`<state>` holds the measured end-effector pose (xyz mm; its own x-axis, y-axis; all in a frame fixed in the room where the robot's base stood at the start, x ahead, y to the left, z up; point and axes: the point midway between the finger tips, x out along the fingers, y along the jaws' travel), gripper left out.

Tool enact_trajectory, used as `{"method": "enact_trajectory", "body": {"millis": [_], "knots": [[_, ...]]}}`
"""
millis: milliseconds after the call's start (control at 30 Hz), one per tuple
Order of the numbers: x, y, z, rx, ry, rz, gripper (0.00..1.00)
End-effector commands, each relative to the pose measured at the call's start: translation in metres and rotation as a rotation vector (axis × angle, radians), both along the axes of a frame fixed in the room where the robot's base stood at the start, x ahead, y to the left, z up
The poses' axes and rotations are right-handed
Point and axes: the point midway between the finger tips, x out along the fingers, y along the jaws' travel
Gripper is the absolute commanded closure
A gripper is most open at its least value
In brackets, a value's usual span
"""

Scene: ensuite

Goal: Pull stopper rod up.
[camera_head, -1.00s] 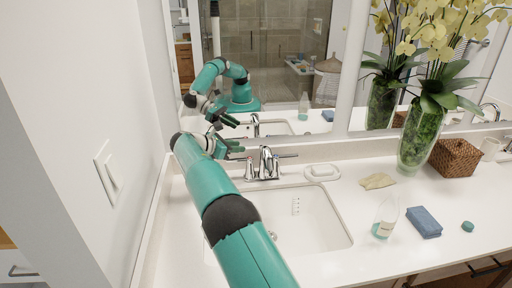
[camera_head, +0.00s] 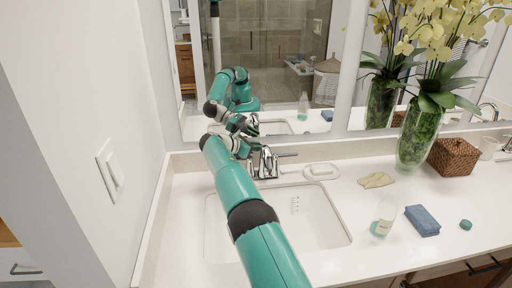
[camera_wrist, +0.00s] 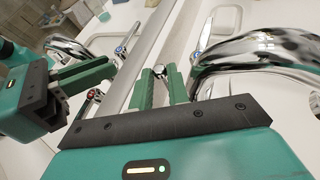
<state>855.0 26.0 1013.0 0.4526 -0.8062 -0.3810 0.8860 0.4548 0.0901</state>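In the wrist view, the small chrome knob of the stopper rod (camera_wrist: 158,70) sits between the tips of my gripper's (camera_wrist: 159,76) two green fingers. The fingers are close together and appear to touch it on both sides. The rod's lower part is hidden. The chrome faucet (camera_wrist: 262,50) curves close by on the right. In the head view, my gripper (camera_head: 250,150) is at the left rear of the faucet (camera_head: 265,163), and my arm and the faucet partly hide the fingers. The white sink basin (camera_head: 318,222) is in front.
The mirror (camera_head: 275,60) stands close behind the faucet and reflects my arm. The wall (camera_head: 75,150) is close on the left.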

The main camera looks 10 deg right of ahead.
Motion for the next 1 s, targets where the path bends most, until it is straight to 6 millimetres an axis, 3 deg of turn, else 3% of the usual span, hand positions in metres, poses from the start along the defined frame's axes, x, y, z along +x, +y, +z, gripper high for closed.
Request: {"method": "enact_trajectory", "body": {"millis": [233,467,700,733,767,1000], "knots": [[0.0,0.0,0.001,0.0,0.001,-0.002,1.0],[0.0,0.0,0.028,0.0,-0.004,0.0,1.0],[0.0,0.0,0.031,-0.002,-0.004,0.001,1.0],[0.0,0.0,0.031,-0.002,-0.005,0.0,0.81],[0.0,0.0,0.032,-0.002,-0.005,0.0,0.75],[0.0,0.0,0.029,-0.001,-0.002,-0.001,0.74]]}}
